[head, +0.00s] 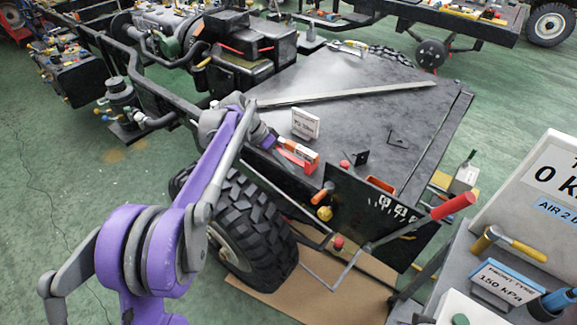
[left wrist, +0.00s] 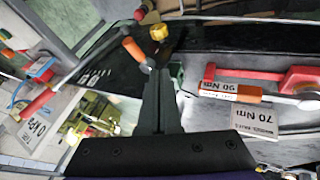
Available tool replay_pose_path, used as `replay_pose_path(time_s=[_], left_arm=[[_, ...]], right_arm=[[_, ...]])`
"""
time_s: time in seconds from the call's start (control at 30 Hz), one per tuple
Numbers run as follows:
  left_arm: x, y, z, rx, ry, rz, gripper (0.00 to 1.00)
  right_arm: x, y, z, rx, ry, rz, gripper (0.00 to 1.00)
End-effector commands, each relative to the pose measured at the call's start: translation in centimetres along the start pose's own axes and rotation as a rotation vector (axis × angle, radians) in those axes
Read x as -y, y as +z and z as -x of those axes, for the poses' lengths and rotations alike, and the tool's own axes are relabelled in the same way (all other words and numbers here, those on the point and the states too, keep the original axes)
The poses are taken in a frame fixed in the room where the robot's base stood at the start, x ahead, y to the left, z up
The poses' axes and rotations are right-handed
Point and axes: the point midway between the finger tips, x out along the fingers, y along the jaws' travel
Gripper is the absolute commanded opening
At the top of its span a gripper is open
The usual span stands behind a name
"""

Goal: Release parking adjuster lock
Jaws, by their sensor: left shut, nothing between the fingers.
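No part is labelled as the parking adjuster lock, so I cannot tell which one it is. A black panel (head: 365,212) by the wheel carries an orange handle (head: 322,195), a yellow knob (head: 324,213) and a long lever with a red grip (head: 453,206). My left gripper (head: 280,158) is at the end of the purple arm, above the chassis deck, up and left of the panel. In the left wrist view its fingers (left wrist: 160,72) are shut and empty. Their tips appear beside the orange handle (left wrist: 131,48), below the yellow knob (left wrist: 158,32); contact is unclear. My right gripper is out of view.
A red tool (head: 297,158) and a 70 Nm sign (head: 306,123) are on the deck near the gripper. A large tyre (head: 240,225) is below my arm. A grey bench with a hammer (head: 510,244) stands at the right.

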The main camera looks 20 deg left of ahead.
Motion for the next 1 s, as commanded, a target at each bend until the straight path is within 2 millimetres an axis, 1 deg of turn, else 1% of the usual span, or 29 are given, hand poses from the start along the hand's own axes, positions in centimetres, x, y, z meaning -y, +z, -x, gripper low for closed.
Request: replay_pose_path(time_s=[0.03, 0.1, 0.33, 0.4, 0.6, 0.73, 1.0], left_arm=[[0.0, 0.0, -1.2, 0.001, 0.001, -0.003, 0.0], [-0.1, 0.0, -2.8, 0.002, 0.002, -0.002, 0.0], [-0.1, 0.0, -7.6, 0.001, 0.001, -0.002, 0.0], [-1.3, 0.1, -8.0, 0.001, 0.002, -0.002, 0.0], [-2.9, 0.3, -9.2, 0.0, 0.001, -0.001, 0.0], [-3.3, 0.3, -9.4, 0.0, 0.001, 0.0, 0.0], [-3.3, 0.3, -9.4, 0.0, 0.0, 0.001, 0.0]], right_arm=[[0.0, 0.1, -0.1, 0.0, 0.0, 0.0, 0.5], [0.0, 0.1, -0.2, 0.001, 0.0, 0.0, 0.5], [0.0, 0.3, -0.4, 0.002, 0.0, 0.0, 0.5], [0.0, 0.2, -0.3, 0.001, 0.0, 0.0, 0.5], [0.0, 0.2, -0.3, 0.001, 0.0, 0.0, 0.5], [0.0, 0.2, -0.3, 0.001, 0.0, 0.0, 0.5], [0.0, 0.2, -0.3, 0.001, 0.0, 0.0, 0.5]])
